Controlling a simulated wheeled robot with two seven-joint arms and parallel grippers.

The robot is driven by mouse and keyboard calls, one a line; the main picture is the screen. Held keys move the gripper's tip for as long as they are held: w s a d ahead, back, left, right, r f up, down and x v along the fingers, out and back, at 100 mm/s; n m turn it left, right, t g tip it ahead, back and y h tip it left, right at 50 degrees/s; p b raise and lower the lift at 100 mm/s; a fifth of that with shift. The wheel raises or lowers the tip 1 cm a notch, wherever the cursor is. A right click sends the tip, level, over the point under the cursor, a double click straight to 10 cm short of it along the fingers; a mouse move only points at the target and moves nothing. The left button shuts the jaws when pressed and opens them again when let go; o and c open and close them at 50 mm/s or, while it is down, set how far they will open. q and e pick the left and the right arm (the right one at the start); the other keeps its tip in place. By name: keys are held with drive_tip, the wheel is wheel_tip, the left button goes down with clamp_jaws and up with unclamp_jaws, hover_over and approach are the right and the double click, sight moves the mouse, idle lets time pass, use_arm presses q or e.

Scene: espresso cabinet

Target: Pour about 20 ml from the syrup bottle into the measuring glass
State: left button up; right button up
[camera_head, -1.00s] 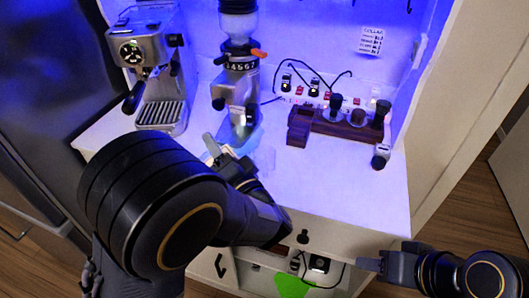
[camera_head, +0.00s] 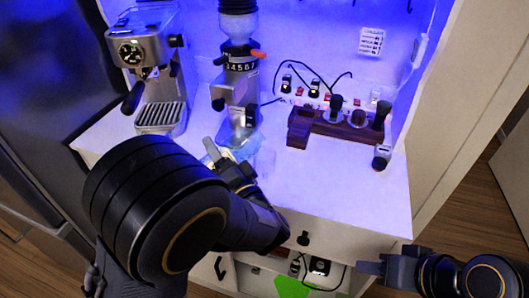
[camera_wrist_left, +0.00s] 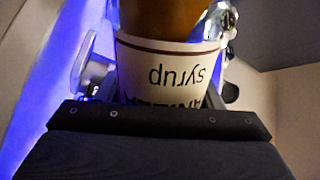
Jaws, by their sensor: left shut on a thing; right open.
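The syrup bottle (camera_wrist_left: 175,55) fills the upper middle of the left wrist view, with brown content above a white label. The word "syrup" reads upside down there. My left gripper (camera_head: 226,160) is shut on it, over the counter in front of the grinder. In the head view the bottle is mostly hidden by my gripper, and I cannot tell its tilt. The measuring glass (camera_head: 265,162) shows as a faint clear shape on the counter, just right of my left gripper. Its content cannot be made out. My right gripper (camera_head: 370,268) is open and empty, low in front of the cabinet.
The espresso machine (camera_head: 150,60) stands at the back left, with the grinder (camera_head: 238,90) beside it. A dark wooden holder (camera_head: 335,125) with tools stands at the back right, near a small pale-topped item (camera_head: 381,158). The counter's (camera_head: 340,195) right front is clear.

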use_arm(q)
drive_tip(key=shift+s+a+r+m+p, duration=0.1)
drive_tip(key=shift+r+m+p, duration=0.1)
drive_tip(key=shift+m, duration=0.3)
drive_tip(key=shift+r+m+p, duration=0.1)
drive_tip(key=shift+m+p, duration=0.1)
drive_tip(key=shift+m, duration=0.3)
idle(1.2)
drive_tip(key=shift+r+m+t+h+p, duration=0.35)
drive_tip(key=shift+r+m+p, duration=0.65)
drive_tip(key=shift+p, duration=1.25)
drive_tip(key=shift+m+h+p, duration=0.35)
drive_tip(key=shift+m+p, duration=0.65)
drive_tip(key=shift+p, duration=0.25)
idle(1.5)
drive_tip(key=shift+r+m+p, duration=0.25)
drive_tip(key=shift+m+p, duration=0.15)
drive_tip(key=shift+p, duration=0.2)
